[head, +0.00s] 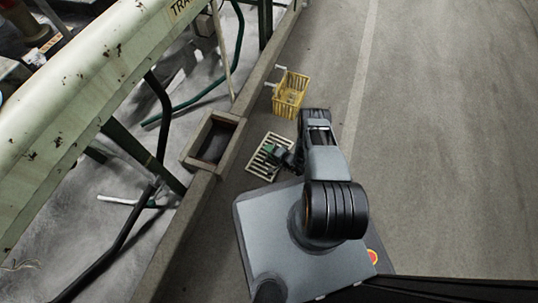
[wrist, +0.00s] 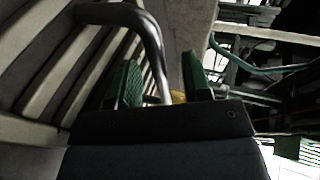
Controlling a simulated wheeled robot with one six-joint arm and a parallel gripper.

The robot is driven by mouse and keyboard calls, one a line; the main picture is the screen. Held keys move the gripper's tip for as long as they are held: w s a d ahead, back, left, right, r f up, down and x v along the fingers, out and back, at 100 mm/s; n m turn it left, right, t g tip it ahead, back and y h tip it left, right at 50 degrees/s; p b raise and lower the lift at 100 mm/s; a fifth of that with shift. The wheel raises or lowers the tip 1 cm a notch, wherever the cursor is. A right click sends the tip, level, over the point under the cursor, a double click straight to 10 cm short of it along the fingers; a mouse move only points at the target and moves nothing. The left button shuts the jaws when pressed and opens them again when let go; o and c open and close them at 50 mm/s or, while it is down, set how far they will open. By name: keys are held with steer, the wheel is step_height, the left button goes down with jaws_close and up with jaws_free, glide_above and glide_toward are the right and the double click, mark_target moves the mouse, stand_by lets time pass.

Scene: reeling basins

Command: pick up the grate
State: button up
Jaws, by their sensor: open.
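The grate (head: 257,164) is a pale slatted panel lying on the floor beside the kerb in the head view. In the wrist view its slats (wrist: 45,75) fill the left side, and a bent grey metal handle (wrist: 152,38) stands out from them. My gripper (head: 280,154) is over the right part of the grate and hides some of it. In the wrist view my gripper (wrist: 163,82) is open, with green pads on either side. The handle's bar runs down between the two fingers, with a gap visible to each. Contact is hard to judge there.
A square framed opening (head: 191,158) sits in the kerb (head: 190,215) left of the grate. A yellow crate (head: 290,94) stands on the floor beyond it. A long pale-green machine (head: 90,75) with pipes and legs fills the left. The floor to the right is clear.

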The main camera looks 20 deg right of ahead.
jaws_close()
stand_by(0.4)
steer(key=shift+w+r, duration=0.1)
stand_by(0.9)
